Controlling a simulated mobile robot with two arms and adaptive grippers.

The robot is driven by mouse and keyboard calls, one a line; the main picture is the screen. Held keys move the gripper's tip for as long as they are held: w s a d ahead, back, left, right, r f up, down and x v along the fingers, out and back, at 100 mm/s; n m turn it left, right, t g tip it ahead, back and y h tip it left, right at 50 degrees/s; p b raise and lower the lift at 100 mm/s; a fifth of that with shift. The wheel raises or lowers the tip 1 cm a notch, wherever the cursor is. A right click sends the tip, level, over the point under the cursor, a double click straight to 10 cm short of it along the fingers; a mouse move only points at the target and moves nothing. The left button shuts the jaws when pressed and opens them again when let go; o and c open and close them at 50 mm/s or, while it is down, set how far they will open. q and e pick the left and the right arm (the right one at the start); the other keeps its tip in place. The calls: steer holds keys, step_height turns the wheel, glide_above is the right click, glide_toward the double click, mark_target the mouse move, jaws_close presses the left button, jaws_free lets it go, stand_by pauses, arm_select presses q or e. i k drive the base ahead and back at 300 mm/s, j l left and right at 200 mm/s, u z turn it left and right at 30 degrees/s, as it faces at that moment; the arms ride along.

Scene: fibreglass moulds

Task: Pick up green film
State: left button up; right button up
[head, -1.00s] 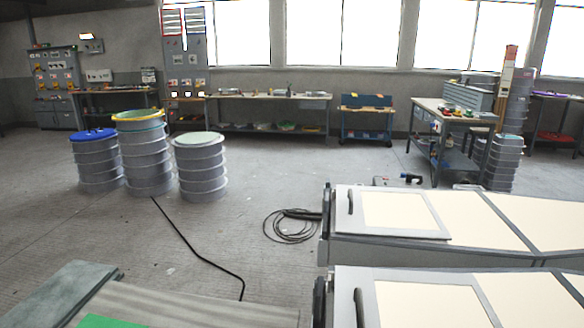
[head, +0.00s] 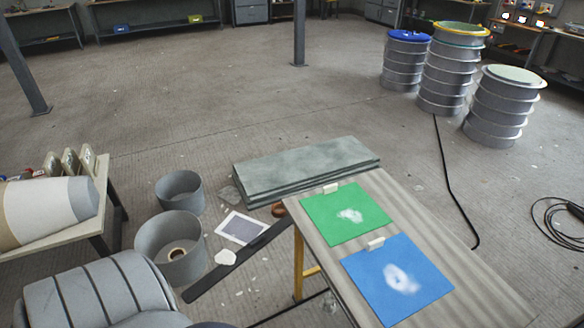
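The green film (head: 345,213) is a flat square sheet with a whitish smear in its middle. It lies on the far end of a grey-brown table (head: 478,290) in the head view, with a small pale block (head: 331,188) at its upper edge. A blue film (head: 397,279) with a similar white mark lies just nearer on the same table, with another pale block (head: 376,243) at its edge.
Grey slabs (head: 300,168) lie behind the table. Two open grey buckets (head: 180,190) (head: 172,250) stand on the floor to the left, near a bench (head: 85,215) carrying a large roll (head: 40,210). Ringed drums (head: 503,105) stand at the upper right.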

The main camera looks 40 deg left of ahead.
mark_target(341, 214)
steer(key=u, duration=1)
steer(key=i+j+z, duration=0.3)
steer(key=j, duration=0.1)
